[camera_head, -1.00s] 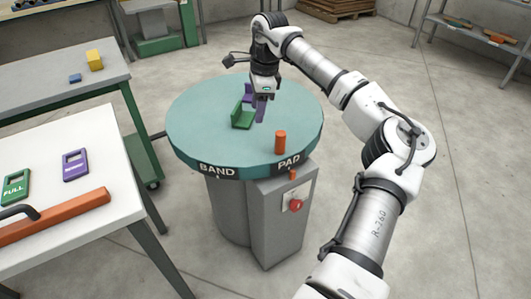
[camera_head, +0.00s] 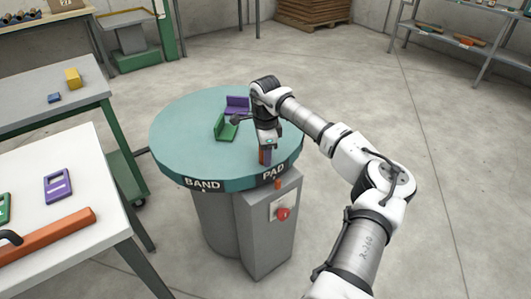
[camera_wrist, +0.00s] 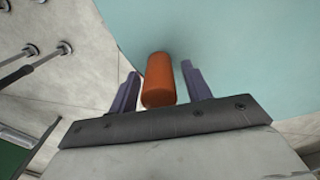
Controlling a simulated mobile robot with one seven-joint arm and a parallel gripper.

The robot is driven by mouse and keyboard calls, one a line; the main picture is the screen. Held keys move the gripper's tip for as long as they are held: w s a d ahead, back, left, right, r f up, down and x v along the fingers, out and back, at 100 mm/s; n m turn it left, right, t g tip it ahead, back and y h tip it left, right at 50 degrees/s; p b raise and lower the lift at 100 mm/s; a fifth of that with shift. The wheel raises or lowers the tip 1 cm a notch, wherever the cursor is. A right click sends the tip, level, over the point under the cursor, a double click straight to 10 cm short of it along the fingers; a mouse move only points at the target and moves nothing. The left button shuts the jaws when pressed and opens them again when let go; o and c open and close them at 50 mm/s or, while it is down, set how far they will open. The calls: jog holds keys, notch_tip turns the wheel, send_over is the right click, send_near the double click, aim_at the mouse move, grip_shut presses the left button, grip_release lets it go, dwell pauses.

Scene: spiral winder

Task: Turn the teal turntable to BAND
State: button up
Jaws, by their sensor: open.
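The teal turntable (camera_head: 190,120) has a dark rim with a BAND label (camera_head: 202,184) to the left and a PAD label (camera_head: 274,174) to the right. The PAD label is just above an orange marker (camera_head: 277,184) on the grey pedestal. An upright orange peg (camera_wrist: 158,82) stands on the turntable near its edge by PAD. My gripper (camera_head: 266,157) is open, pointing down over the peg. In the wrist view the peg is between the two purple-grey fingers of my gripper (camera_wrist: 159,70), with a gap on each side. In the head view my gripper mostly hides the peg.
A green angle bracket (camera_head: 227,127) and a purple one (camera_head: 237,105) sit on the turntable. A red knob (camera_head: 283,213) is on the pedestal front. A white table (camera_head: 85,165) with purple and green tags and an orange bar is at left.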

jog(key=shift+f, duration=0.45)
jog(key=shift+c, duration=0.2)
grip_shut()
jog(key=shift+d, duration=0.1)
